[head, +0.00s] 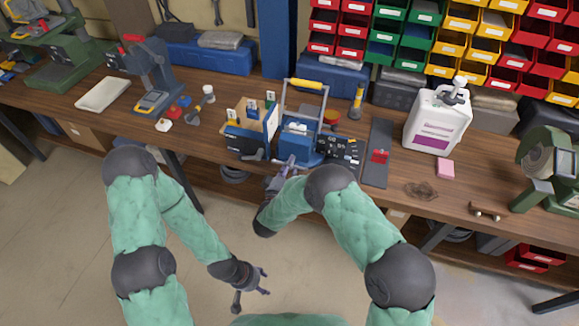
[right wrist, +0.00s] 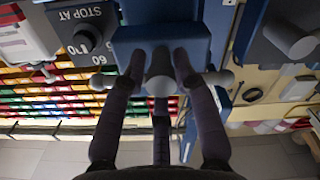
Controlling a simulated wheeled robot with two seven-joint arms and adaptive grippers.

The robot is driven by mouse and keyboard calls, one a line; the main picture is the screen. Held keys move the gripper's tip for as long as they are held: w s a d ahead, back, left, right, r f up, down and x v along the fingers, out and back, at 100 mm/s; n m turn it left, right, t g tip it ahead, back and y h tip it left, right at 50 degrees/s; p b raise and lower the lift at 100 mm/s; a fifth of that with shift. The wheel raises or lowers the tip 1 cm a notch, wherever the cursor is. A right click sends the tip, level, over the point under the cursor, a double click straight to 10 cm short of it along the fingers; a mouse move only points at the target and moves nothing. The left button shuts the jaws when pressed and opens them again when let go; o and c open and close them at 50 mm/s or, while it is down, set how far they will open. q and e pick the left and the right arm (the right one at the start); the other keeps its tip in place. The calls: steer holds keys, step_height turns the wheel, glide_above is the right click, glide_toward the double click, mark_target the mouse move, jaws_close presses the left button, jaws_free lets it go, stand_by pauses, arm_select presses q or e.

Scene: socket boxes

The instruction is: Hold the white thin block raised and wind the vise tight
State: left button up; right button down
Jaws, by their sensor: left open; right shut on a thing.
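The blue vise (head: 298,142) stands near the front edge of the bench. It also shows in the right wrist view (right wrist: 160,38), with its round screw end and crossbar handle (right wrist: 222,77). My right gripper (head: 284,167) is shut on the vise handle, with fingers either side of the screw end in the right wrist view (right wrist: 160,68). A thin upright plate with a white face (head: 270,120) stands left of the vise; I cannot tell whether it is the white thin block or whether anything holds it. My left gripper (head: 257,282) is open and empty over the floor, well below the bench.
A wooden holder with labelled pieces (head: 237,128) stands left of the vise. A black dial panel (head: 341,151) is close on its right. A yellow-topped frame (head: 305,84) rises behind it. A white canister (head: 436,118) and pink block (head: 445,168) are farther right.

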steer(key=shift+w+r+m, duration=0.15)
steer(key=shift+r+m, duration=0.1)
steer(key=shift+m, duration=0.05)
steer(key=m+b, duration=0.3)
steer(key=m, duration=0.1)
steer(key=m+b, duration=0.3)
steer(key=m, duration=0.1)
steer(key=shift+f+m, duration=0.1)
steer(key=shift+m, duration=0.3)
steer(key=m+b, duration=0.3)
steer(key=m, duration=0.1)
steer(key=shift+m, duration=0.3)
steer(key=shift+f+m+b, duration=0.1)
steer(key=shift+m+b, duration=1.85)
steer(key=shift+m, duration=0.25)
steer(key=shift+f, duration=0.1)
steer(key=c, duration=0.9)
jaws_free()
